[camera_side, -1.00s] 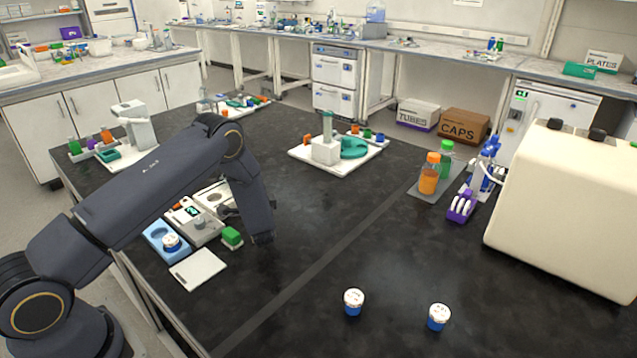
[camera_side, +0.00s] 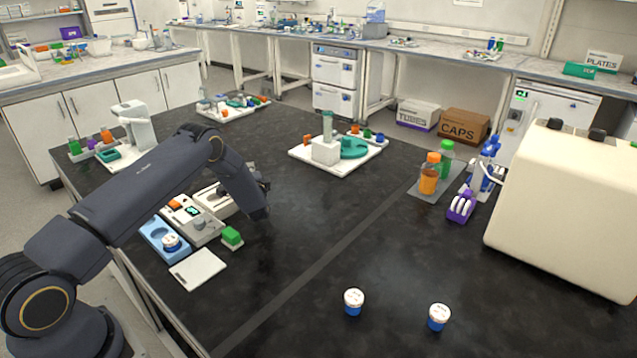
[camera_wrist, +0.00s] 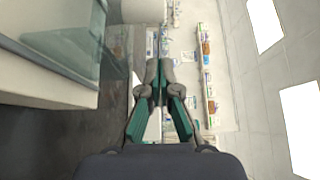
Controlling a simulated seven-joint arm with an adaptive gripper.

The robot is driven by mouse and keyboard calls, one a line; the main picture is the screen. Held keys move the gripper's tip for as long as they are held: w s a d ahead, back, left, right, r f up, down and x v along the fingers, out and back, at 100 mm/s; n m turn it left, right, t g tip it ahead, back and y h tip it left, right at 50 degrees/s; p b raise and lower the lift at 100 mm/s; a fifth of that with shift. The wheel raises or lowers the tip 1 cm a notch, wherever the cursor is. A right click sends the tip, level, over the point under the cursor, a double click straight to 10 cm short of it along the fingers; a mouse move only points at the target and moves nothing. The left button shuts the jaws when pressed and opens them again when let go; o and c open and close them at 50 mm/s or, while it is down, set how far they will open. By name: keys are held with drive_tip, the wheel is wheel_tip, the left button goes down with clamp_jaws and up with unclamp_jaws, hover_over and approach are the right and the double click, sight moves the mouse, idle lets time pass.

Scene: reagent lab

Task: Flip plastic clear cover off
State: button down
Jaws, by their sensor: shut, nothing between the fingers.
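I cannot make out a clear plastic cover for certain in either view. A low white and grey instrument (camera_side: 193,211) with a small lit display stands on the left of the black bench. A white unit (camera_side: 218,201) sits directly behind it, partly hidden by my arm. My gripper (camera_wrist: 160,66) is shut and empty in the wrist view, with its fingertips together. In the side view it is mostly hidden behind my arm, above the bench and to the right of the white unit.
A blue tray (camera_side: 156,233) with a blue and white jar, a white plate (camera_side: 198,269) and a green block (camera_side: 232,237) surround the instrument. A white board (camera_side: 310,157) with a teal disc stands farther back. Two capped jars stand in front. The bench centre is clear.

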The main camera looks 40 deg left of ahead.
drive_tip(key=s, duration=0.1)
drive_tip(key=s+a, duration=0.1)
drive_tip(key=s, duration=0.1)
drive_tip(key=shift+s+a, duration=0.15)
drive_tip(key=shift+s, duration=0.2)
drive_tip(key=s, duration=0.7)
drive_tip(key=shift+s, duration=0.6)
drive_tip(key=shift+a, duration=0.1)
